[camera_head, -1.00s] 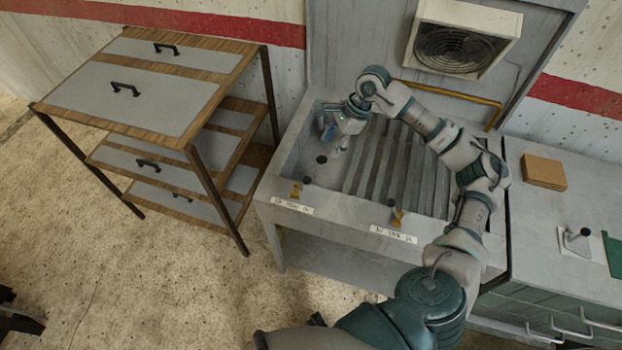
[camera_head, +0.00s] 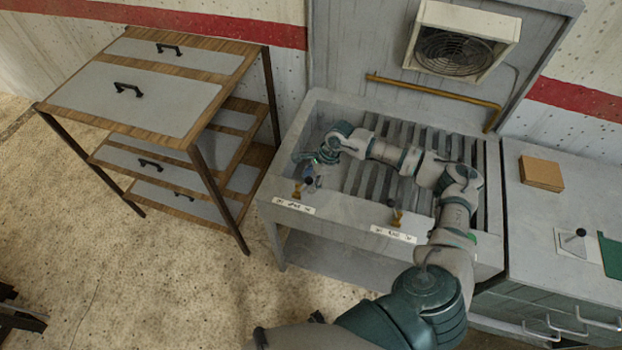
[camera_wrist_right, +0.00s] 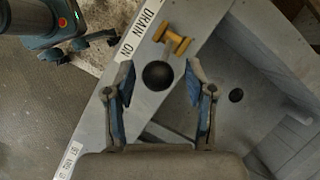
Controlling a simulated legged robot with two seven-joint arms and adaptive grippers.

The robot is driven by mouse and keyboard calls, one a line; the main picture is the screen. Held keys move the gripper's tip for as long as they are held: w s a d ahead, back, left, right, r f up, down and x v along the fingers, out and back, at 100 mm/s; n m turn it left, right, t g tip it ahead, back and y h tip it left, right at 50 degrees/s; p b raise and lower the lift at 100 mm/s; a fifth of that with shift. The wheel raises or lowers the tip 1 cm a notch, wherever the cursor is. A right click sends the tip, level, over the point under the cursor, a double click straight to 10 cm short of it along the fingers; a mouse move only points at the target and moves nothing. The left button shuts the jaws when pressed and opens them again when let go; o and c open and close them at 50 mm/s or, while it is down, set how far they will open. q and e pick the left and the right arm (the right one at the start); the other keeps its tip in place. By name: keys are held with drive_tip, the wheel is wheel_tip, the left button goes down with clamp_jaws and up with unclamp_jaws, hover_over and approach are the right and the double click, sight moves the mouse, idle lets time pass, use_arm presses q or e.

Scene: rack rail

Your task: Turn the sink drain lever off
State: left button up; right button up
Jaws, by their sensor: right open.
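The left lever of the sink (camera_head: 470,240) has a black knob (camera_head: 308,181) and a brass base (camera_head: 297,191) on the front rim. In the right wrist view its round black knob (camera_wrist_right: 158,75) lies between the fingers, with the brass fitting (camera_wrist_right: 173,40) beside a "DRAIN ON" label (camera_wrist_right: 143,28). My right gripper (camera_head: 312,172) is over the sink's front-left corner. In the right wrist view the open right gripper (camera_wrist_right: 160,85) straddles the knob, with gaps at both sides. What seems to be my left gripper (camera_wrist_right: 80,45) shows at upper left, its opening unclear.
A second black-knobbed lever (camera_head: 391,203) stands right of it on the same rim. Slatted ribs fill the basin's right part. A drawer table (camera_head: 140,90) stands left. A counter (camera_head: 555,215) with a brown box (camera_head: 541,173) adjoins right. A pipe (camera_head: 430,90) runs behind.

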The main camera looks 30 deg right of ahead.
drive_tip(key=shift+a, duration=0.4)
drive_tip(key=shift+c, duration=0.7)
drive_tip(key=shift+d+f, duration=0.1)
drive_tip(key=shift+d, duration=0.15)
clamp_jaws()
use_arm(q)
drive_tip(key=shift+a, duration=0.5)
